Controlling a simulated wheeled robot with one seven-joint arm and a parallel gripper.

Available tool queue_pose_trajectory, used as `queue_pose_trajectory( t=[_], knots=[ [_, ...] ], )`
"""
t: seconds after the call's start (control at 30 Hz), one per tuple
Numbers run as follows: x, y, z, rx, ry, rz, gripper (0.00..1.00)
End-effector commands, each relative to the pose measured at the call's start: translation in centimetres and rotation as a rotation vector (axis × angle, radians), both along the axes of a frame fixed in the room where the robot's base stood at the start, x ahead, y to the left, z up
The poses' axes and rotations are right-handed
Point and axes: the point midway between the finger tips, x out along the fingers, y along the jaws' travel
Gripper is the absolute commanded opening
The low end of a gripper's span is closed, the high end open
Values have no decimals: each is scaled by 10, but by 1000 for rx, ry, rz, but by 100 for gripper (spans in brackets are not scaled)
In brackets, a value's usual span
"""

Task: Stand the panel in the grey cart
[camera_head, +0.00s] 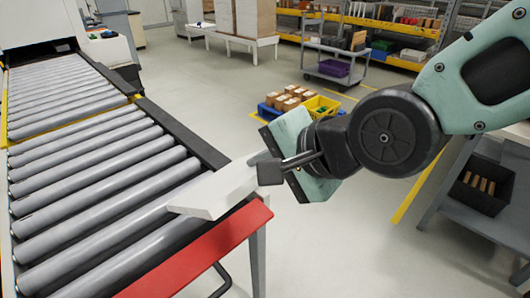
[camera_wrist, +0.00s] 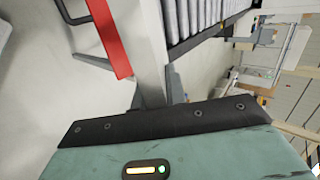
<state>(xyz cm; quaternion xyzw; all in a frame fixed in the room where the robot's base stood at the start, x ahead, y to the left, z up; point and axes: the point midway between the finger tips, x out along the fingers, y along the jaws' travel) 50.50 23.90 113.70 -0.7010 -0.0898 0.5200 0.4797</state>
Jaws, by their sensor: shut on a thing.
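The panel (camera_head: 215,191) is a flat white-grey board. In the head view it extends from my gripper (camera_head: 268,168) toward the lower left, over the near end of the roller conveyor. My gripper is shut on its far end, and its jaws hide that end. I cannot tell whether the panel touches the rollers. In the wrist view the panel (camera_wrist: 146,45) shows as a narrow pale strip beyond my gripper's dark front edge. A grey cart (camera_head: 338,79) with shelves stands on the floor at the back, with a purple bin on its lower shelf.
The roller conveyor (camera_head: 85,178) fills the left, with a red bar (camera_head: 200,258) at its near end. A blue pallet with boxes (camera_head: 288,98) and a yellow crate (camera_head: 321,106) lie beyond my gripper. A grey bench (camera_head: 460,212) stands right. Floor between is clear.

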Motion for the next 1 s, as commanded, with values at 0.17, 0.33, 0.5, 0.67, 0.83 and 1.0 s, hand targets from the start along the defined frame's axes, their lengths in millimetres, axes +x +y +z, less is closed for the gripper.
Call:
queue_pose_trajectory(
  t=[0.17, 0.33, 0.5, 0.67, 0.83, 1.0],
  knots=[
    [1, 2, 0, -77, 52, 0, 0],
    [2, 2, 1, -125, 82, 0, 0],
    [1, 3, 6, -175, 124, 4, 0],
    [1, 2, 11, -256, 177, -1, 0],
    [0, 3, 27, -388, 279, 6, 0],
    [0, 2, 32, -495, 355, 4, 0]
  ],
)
